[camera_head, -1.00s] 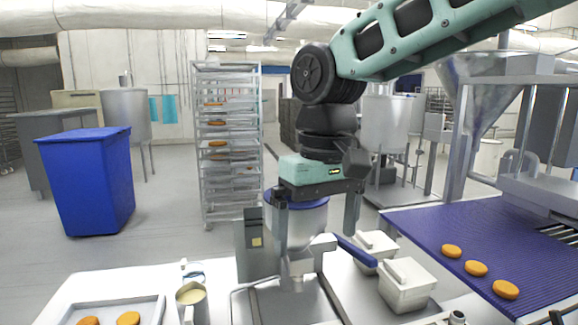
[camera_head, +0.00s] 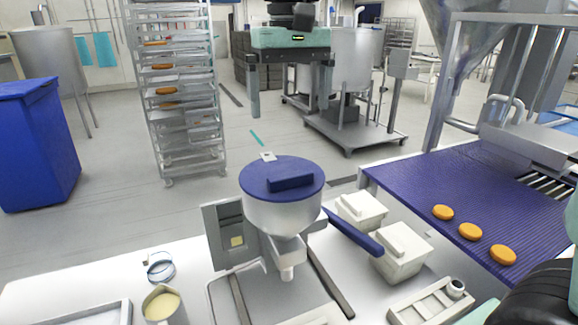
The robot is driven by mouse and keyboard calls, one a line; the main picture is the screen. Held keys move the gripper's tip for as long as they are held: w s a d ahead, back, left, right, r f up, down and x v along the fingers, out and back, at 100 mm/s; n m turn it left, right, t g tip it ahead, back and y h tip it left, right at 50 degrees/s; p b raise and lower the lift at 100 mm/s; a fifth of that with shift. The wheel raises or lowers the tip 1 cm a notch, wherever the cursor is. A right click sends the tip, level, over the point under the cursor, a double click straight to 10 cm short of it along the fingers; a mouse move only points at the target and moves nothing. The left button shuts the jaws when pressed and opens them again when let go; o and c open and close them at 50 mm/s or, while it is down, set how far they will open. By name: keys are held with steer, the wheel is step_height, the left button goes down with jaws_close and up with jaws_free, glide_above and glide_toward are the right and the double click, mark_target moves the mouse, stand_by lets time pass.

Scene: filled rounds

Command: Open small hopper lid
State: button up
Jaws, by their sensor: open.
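The small hopper (camera_head: 284,215) is a round metal bowl on a stand on the white table. Its blue lid (camera_head: 256,178) lies flat over the top and looks closed, with a raised dark blue handle block (camera_head: 290,182) on it. A small pale bracket (camera_head: 267,157) shows at the lid's far edge. My gripper (camera_head: 290,107) is above and beyond the lid in the picture, its two fingers pointing down and spread wide. Nothing is between the fingers, and they appear apart from the lid.
A blue lever (camera_head: 352,232) sticks out right of the hopper. Two white lidded tubs (camera_head: 400,262) stand beside it. A jug (camera_head: 162,305) and tray (camera_head: 75,316) are at front left. A blue conveyor (camera_head: 490,207) carries orange rounds. A rack (camera_head: 178,100) stands behind.

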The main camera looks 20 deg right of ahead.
mark_target(291, 175)
step_height(291, 175, down, 14)
steer(key=shift+p, duration=0.85)
steer(key=c, duration=1.3)
steer(key=shift+d, duration=0.1)
